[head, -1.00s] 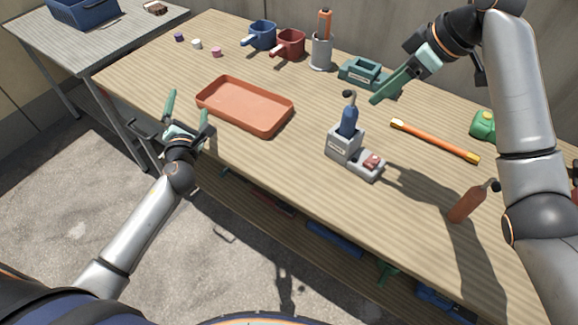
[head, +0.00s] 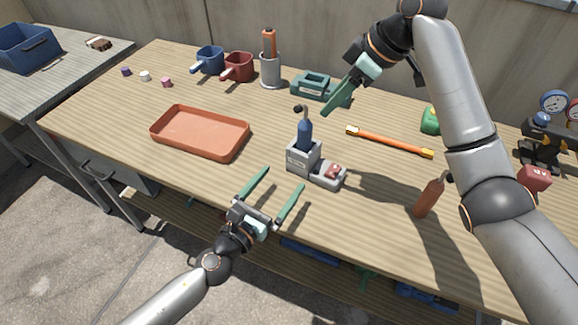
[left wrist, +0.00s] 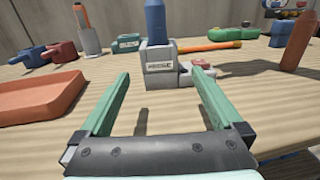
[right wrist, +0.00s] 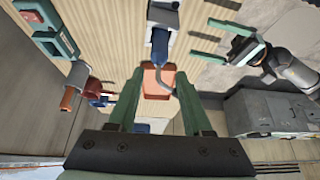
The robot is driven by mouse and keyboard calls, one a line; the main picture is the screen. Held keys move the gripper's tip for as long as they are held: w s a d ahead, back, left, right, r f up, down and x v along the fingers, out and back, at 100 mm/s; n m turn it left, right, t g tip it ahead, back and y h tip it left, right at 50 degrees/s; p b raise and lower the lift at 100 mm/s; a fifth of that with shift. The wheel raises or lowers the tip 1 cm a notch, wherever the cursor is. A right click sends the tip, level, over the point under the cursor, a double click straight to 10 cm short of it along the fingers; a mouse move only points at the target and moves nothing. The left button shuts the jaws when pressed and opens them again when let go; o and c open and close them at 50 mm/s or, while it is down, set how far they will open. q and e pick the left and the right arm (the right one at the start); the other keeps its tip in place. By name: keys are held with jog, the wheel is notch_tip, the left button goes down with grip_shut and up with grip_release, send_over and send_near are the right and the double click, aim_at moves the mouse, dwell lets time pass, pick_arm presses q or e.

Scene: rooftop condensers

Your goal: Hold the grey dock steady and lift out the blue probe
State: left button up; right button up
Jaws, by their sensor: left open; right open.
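The blue probe (head: 304,133) stands upright in the grey dock (head: 301,160) on the workbench. A lower grey part with a red piece adjoins the dock's right side. My left gripper (head: 284,179) is open and empty at the bench's front edge, its fingers pointing at the dock from the front, apart from it. In the left wrist view the dock (left wrist: 158,62) and probe (left wrist: 155,18) show beyond and between the fingers. My right gripper (head: 335,108) is open and empty, above and behind the probe. The right wrist view shows the probe (right wrist: 160,45) ahead of its fingers.
An orange tray (head: 200,134) lies left of the dock. An orange bar (head: 390,142) and a red-brown bottle (head: 428,198) are to the right. A teal block (head: 312,86), mugs (head: 238,66) and a grey holder (head: 270,70) stand behind. Bench between tray and dock is clear.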

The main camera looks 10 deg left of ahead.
aim_at(304, 151)
pick_arm(q)
jog(key=x, duration=1.1)
jog(key=shift+w+d, duration=0.1)
jog(key=shift+w, duration=0.2)
jog(key=c, duration=1.5)
